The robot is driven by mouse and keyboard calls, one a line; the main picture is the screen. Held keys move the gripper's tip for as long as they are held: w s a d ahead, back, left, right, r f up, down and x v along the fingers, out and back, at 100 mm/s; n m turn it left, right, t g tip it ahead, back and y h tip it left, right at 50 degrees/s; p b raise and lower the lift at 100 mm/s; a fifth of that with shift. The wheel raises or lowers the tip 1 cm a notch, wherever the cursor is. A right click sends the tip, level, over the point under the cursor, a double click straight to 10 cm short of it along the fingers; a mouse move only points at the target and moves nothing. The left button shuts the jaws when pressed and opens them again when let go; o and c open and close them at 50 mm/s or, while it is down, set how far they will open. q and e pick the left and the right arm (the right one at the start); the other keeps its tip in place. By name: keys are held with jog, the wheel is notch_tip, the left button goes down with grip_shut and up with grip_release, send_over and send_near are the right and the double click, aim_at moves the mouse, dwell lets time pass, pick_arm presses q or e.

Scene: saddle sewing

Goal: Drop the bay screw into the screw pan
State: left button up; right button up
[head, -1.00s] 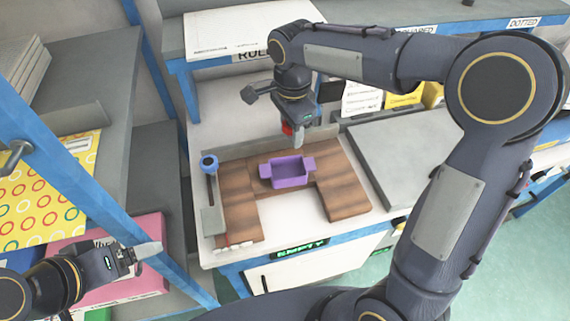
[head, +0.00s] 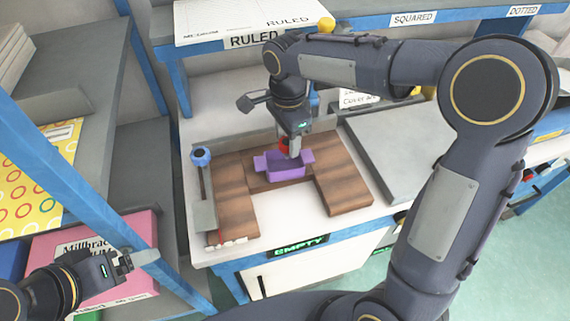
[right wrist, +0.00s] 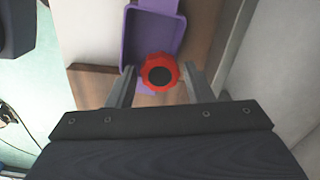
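The bay screw, with a red scalloped head (head: 283,146) and a dark round centre, is at the fingertips of my right gripper (head: 290,148). The purple screw pan (head: 286,166), a small open tray with side tabs, lies on the brown wooden piece. The gripper is just above the pan's far part and hides some of it. The pan also shows in the right wrist view (right wrist: 153,35). My left gripper (head: 124,262) is at lower left, away from the pan; its opening is unclear.
A grey slab (head: 390,150) lies to the right. A shelf labelled RULED (head: 255,39) is behind. A pink box (head: 100,240) is near my left gripper.

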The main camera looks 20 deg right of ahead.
jog(key=shift+o, duration=1.3)
notch_tip(320, 180, up, 8)
jog(key=shift+f, duration=0.15)
